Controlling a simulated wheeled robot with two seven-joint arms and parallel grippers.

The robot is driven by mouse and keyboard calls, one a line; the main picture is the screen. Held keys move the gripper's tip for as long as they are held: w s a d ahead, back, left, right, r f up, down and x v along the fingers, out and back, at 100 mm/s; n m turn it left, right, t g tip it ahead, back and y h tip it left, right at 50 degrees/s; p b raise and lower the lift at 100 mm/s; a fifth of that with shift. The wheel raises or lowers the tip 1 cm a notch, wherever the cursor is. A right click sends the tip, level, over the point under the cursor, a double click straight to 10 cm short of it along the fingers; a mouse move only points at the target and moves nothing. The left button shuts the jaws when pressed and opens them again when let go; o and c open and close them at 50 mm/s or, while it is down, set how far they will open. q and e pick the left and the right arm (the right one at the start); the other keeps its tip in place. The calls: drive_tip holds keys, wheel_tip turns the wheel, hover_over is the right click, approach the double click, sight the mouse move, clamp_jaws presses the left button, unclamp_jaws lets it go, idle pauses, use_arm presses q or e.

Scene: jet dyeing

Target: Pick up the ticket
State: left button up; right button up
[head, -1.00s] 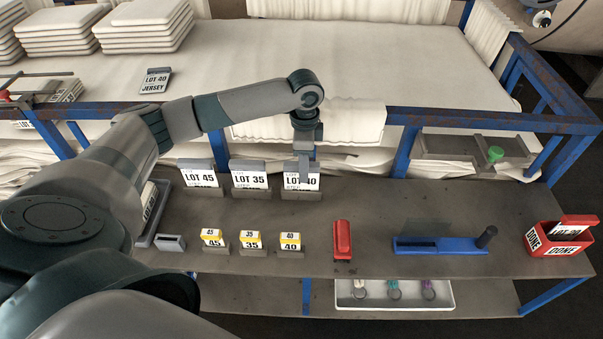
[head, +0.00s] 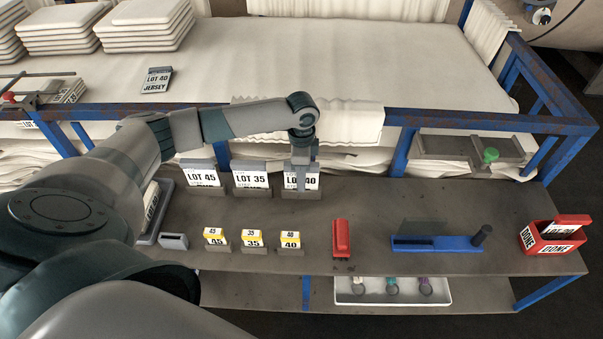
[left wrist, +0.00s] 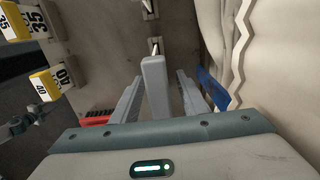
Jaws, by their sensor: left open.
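The white LOT 40 ticket (head: 312,181) stands upright in a grey holder at the right end of a row on the shelf. My left gripper (head: 301,180) points down over it and covers part of its print. In the left wrist view the open fingers (left wrist: 158,98) stand on either side of an upright grey piece (left wrist: 156,75), seen edge-on, apparently the ticket's top. Gaps show on both sides of it. The LOT 35 ticket (head: 251,179) and LOT 45 ticket (head: 202,178) stand to its left. My right gripper is not in view.
Small yellow-and-white cards (head: 290,240) stand in front. A red object (head: 341,236), a blue tool (head: 437,243) and a red DONE box (head: 552,240) lie to the right. A blue-framed cloth table (head: 480,118) rises behind the tickets. A LOT 40 JERSEY tag (head: 157,80) lies on it.

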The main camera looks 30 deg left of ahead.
use_arm(q)
drive_tip(key=shift+c, duration=0.3)
clamp_jaws()
drive_tip(key=shift+r, duration=0.15)
wheel_tip(320, 180, up, 4)
drive_tip(key=shift+d+f+b, duration=0.1)
drive_tip(key=shift+f+b, duration=0.05)
drive_tip(key=shift+b, duration=1.05)
drive_tip(key=w+d+r+b, duration=0.4)
drive_tip(key=w+d+r, duration=0.2)
drive_tip(key=d, duration=0.3)
drive_tip(key=shift+d+r, duration=0.4)
drive_tip(key=shift+r, duration=0.1)
drive_tip(key=shift+s, duration=0.1)
